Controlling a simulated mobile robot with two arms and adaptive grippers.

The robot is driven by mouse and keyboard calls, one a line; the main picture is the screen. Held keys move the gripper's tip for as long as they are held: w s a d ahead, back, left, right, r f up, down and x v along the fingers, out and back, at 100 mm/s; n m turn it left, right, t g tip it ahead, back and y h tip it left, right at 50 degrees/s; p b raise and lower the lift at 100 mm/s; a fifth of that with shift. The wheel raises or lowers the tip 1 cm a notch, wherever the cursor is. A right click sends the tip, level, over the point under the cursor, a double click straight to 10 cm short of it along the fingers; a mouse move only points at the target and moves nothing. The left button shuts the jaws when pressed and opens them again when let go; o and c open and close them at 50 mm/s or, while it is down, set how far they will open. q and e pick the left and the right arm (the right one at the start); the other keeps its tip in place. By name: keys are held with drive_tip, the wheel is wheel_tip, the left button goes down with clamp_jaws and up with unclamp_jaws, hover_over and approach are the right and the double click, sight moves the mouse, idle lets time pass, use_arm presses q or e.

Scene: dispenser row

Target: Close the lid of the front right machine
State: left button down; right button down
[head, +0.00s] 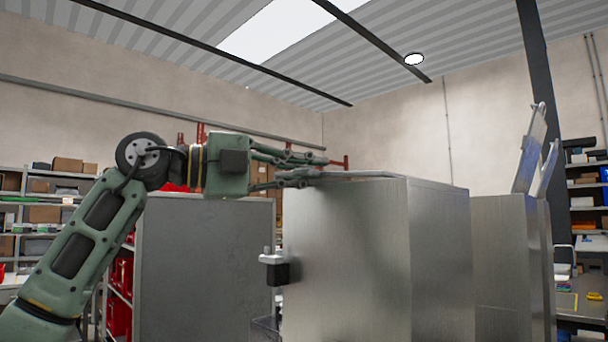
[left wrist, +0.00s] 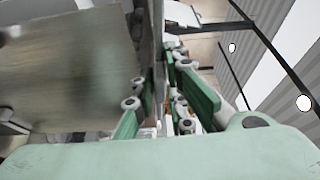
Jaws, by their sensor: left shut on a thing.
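The front right machine (head: 350,255) is a tall brushed-metal box in the middle of the head view. Its lid (head: 360,174) shows as a thin light edge lying almost flat along the box top; any small gap beneath it is hard to judge. My left gripper (head: 318,173) reaches in from the left at the lid's near left edge. Its fingers are shut on the lid, one above and one below. In the left wrist view a thin panel edge (left wrist: 158,50) runs between the green fingers. My right gripper is not in view.
A dark tap-like spout (head: 275,268) sticks out from the machine's left face. Another metal machine (head: 508,260) with raised lids (head: 532,150) stands behind to the right. A grey cabinet (head: 205,265) stands left, near my arm. Shelves line both sides.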

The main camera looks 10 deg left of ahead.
use_arm(q)
drive_tip(key=shift+a+r, duration=0.15)
drive_tip(key=shift+r, duration=0.2)
drive_tip(key=c, duration=1.9)
unclamp_jaws()
drive_tip(key=shift+o, duration=0.4)
drive_tip(key=shift+f, duration=0.15)
drive_tip(key=shift+f, duration=0.1)
drive_tip(key=shift+s+a, duration=0.2)
drive_tip(key=shift+a, duration=0.1)
drive_tip(key=v, duration=0.7)
drive_tip(key=shift+s, duration=0.1)
